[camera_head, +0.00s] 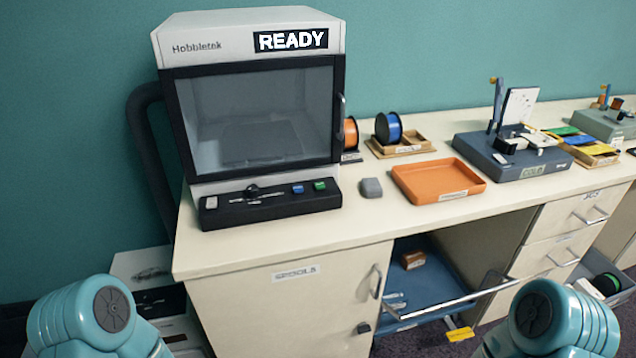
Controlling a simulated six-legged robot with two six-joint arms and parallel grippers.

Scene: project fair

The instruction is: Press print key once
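A white and black 3D printer (258,100) stands at the left end of the workbench, its clear door closed. Its display (291,39) reads READY. A black control panel (270,205) juts out at the printer's base. On it are a blue key (298,189), a green key (320,185), a light grey key (211,202) at the left and a small lever. Any labels on the keys are too small to read. Teal parts of my two arms show at the bottom left and bottom right, well below the panel. Neither gripper is in view.
An orange tray (438,180) and a small grey block (371,188) lie right of the printer. Orange and blue spools (388,128) stand behind. A blue-grey machine (512,155) is farther right. The bench front (290,300) has a SPOOLS door. Bare benchtop (300,235) lies before the panel.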

